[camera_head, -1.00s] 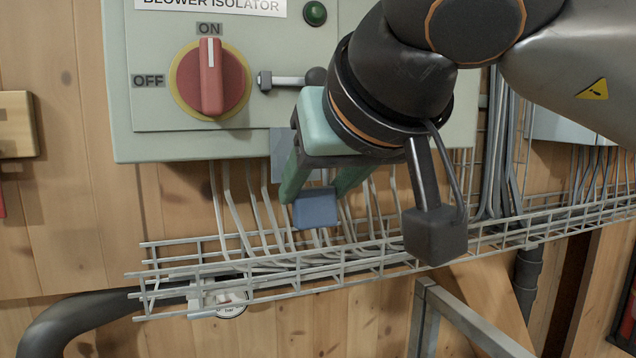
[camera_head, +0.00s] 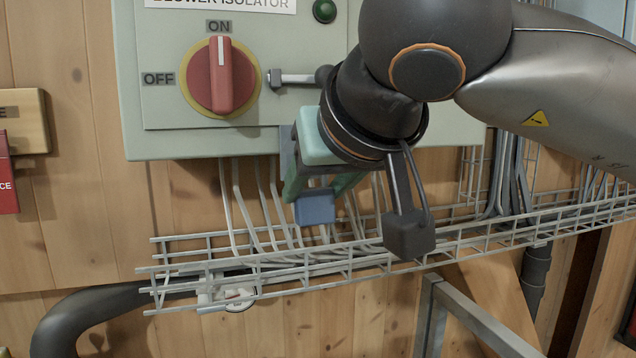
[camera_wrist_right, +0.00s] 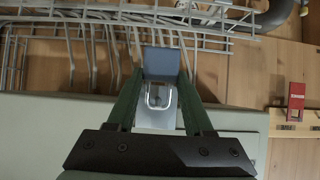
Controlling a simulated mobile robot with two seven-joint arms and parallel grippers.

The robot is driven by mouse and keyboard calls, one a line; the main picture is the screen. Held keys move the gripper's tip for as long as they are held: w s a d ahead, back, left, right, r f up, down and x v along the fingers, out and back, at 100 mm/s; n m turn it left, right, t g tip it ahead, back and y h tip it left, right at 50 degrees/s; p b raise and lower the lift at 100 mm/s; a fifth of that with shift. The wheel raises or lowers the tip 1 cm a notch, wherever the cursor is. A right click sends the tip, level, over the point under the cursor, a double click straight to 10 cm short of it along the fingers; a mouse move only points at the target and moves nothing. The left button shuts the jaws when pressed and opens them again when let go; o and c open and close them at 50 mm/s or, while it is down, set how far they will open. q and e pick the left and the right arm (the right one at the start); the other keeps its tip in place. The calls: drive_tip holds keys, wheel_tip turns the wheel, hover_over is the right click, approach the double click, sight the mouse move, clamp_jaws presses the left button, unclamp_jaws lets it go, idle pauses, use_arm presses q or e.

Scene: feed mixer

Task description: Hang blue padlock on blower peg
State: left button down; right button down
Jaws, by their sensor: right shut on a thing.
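The blue padlock (camera_head: 315,207) is held between the green fingers of my right gripper (camera_head: 318,190), below the lower edge of the blower isolator box. In the right wrist view the padlock body (camera_wrist_right: 160,62) sits between the fingertips, with its pale U-shaped shackle (camera_wrist_right: 158,98) toward the palm. A grey horizontal rod (camera_head: 298,78), which looks like the blower peg, is on the box right of the red switch. The padlock is below this rod and apart from it. My left gripper is out of view.
The isolator box (camera_head: 190,140) carries the red rotary switch (camera_head: 221,75), turned to ON, and a green lamp (camera_head: 324,11). A wire cable tray (camera_head: 250,285) with cables runs below the padlock. A red-and-tan item (camera_head: 8,170) is at the far left.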

idle(0.3)
drive_tip(key=shift+c, duration=1)
unclamp_jaws()
